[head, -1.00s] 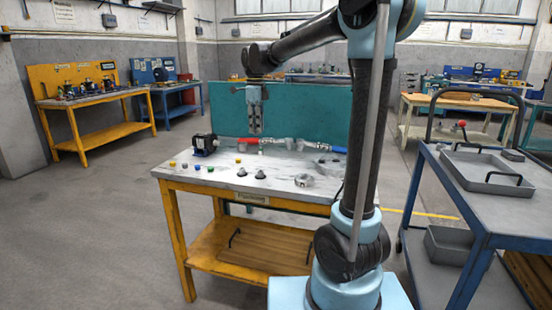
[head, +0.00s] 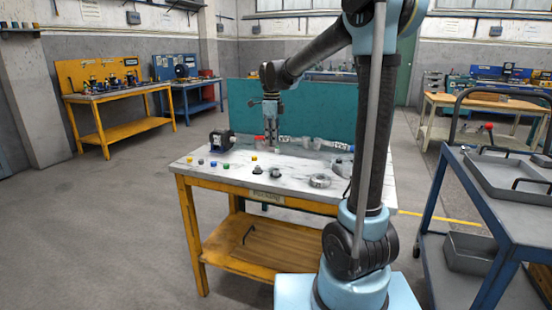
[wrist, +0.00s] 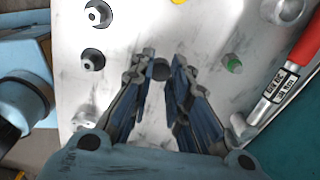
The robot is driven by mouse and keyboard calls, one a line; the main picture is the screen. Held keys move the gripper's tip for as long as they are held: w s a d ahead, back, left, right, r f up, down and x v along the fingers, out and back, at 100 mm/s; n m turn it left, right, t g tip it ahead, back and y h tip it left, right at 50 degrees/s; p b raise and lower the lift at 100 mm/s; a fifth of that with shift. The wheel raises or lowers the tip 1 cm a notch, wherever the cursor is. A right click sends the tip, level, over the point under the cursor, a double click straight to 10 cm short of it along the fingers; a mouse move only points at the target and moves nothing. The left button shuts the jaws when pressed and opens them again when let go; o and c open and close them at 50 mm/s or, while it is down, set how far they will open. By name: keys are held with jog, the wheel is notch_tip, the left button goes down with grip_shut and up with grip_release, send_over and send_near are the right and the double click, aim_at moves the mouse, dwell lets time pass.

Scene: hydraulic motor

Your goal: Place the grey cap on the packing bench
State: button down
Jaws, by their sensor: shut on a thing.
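My gripper (wrist: 160,72) points down over the white top of the packing bench (head: 214,173). Its fingers are shut on a small dark grey cap (wrist: 161,69), which shows between the fingertips in the wrist view. In the head view my gripper (head: 271,132) is above the back part of the bench, and the cap is too small to make out there. I cannot tell how large the gap is between the cap and the bench top.
A black motor (head: 222,139) stands at the bench's back left. Small coloured caps, a metal ring (head: 320,181) and dark fittings (head: 276,173) lie toward the front. A green cap (wrist: 234,64) and a red-handled tool (wrist: 305,45) lie right of the fingers in the wrist view.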

jog(key=shift+f, duration=3.6)
jog(key=c, duration=1.5)
grip_release()
notch_tip(320, 180, up, 12)
jog(key=shift+r, duration=0.1)
jog(key=shift+s, duration=0.15)
